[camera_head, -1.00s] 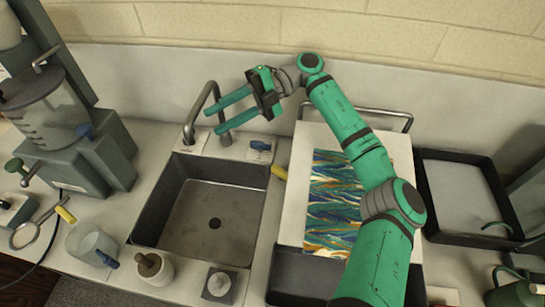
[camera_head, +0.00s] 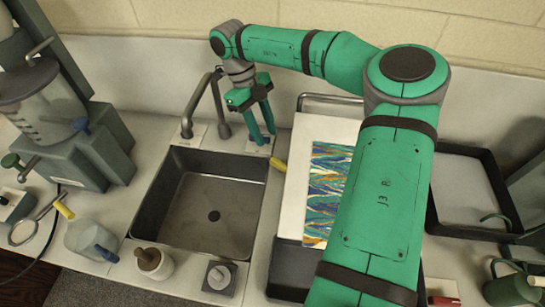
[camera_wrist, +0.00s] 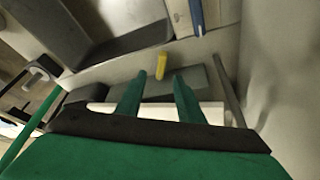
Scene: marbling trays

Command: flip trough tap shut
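A small lever with a blue handle sits on a pale plate (camera_head: 254,151) behind the sink, beside the bent grey spout (camera_head: 197,100). My gripper largely covers that lever in the head view; its blue handle (camera_wrist: 196,14) shows at the top of the wrist view. A yellow handle (camera_head: 279,165) sticks out at the sink's right edge and also shows in the wrist view (camera_wrist: 161,66). I cannot tell which one is the trough tap. My gripper (camera_head: 265,138) points down over the plate, fingers apart and empty. Contact with the blue lever cannot be made out.
The dark sink (camera_head: 207,205) lies in front. Right of it, a white board with a marbled sheet (camera_head: 327,190) leans over a dark trough (camera_head: 290,272), under a grey rail (camera_head: 330,98). A grey-green machine (camera_head: 85,155) stands left. The wall is close behind.

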